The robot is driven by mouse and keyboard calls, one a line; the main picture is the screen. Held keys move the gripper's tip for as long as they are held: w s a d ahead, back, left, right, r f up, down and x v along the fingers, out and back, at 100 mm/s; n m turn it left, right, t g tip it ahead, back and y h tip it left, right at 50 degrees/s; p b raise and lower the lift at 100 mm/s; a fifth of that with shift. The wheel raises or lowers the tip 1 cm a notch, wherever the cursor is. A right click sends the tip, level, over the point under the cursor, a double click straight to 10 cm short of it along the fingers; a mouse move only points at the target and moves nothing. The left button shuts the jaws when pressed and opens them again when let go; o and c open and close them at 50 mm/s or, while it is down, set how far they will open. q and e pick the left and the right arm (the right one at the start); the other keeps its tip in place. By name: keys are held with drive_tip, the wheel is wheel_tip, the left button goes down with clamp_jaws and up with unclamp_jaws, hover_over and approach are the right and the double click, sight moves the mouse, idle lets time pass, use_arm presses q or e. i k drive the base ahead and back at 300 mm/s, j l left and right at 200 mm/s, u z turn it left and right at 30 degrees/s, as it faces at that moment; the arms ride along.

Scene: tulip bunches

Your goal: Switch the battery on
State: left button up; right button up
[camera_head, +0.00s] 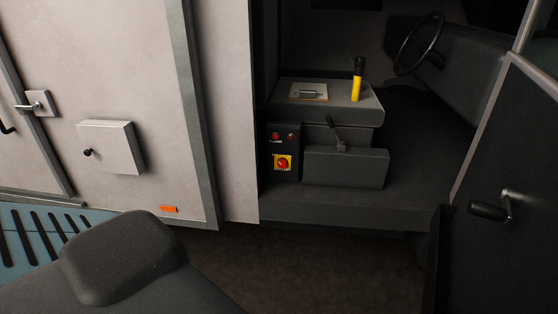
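A dark panel (284,146) sits on the left side of the console inside the open vehicle cab. Low on it is a red rotary switch (283,163) on a yellow square plate. Above it are small red buttons or lights (276,136). Which way the switch is turned is too small to tell. Neither of my grippers is in view. A dark rounded shape at the lower left may be part of my own body.
A yellow and black flashlight-like object (357,79) stands on the console top (328,102). A lever (337,134) rises beside the panel. The steering wheel (419,44) is behind. An open door (510,190) stands at right; a pale wall (140,60) is at left.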

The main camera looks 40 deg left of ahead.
sight(281, 163)
drive_tip(key=i+j, duration=0.2)
drive_tip(key=j, duration=0.2)
drive_tip(key=i+j, duration=0.25)
drive_tip(key=j, duration=0.15)
drive_tip(key=i+j, duration=0.2)
drive_tip(key=j, duration=0.2)
drive_tip(key=i+j, duration=0.25)
drive_tip(key=j, duration=0.15)
